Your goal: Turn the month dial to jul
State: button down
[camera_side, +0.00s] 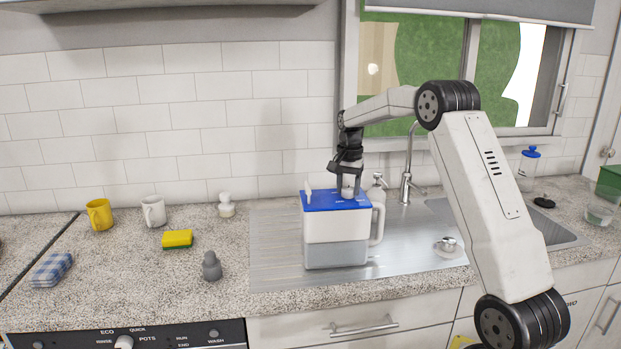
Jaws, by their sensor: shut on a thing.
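A white jug-like container (337,229) with a blue lid (318,202) and a side handle stands upright on the steel drainboard. My gripper (348,189) points down over the right rear part of the lid. It is shut on a small pale knob on the lid, which looks like the month dial; the fingers largely hide it. Small pale marks show on the lid, too small to read, so I cannot tell which month the dial points to.
The tap (406,170) stands close to the right of my gripper, and a small metal strainer (447,245) lies right of the container. A yellow mug (100,215), white mug (154,212), sponge (177,239) and grey object (211,267) are on the left counter. The drainboard's left part is clear.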

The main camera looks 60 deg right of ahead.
aim_at(347, 188)
jog(key=m, duration=0.5)
jog(key=shift+w+r, duration=0.1)
dwell(0.3)
jog(key=shift+c, duration=0.7)
grip_release()
jog(key=shift+r, duration=3.85)
jog(key=shift+a, duration=0.1)
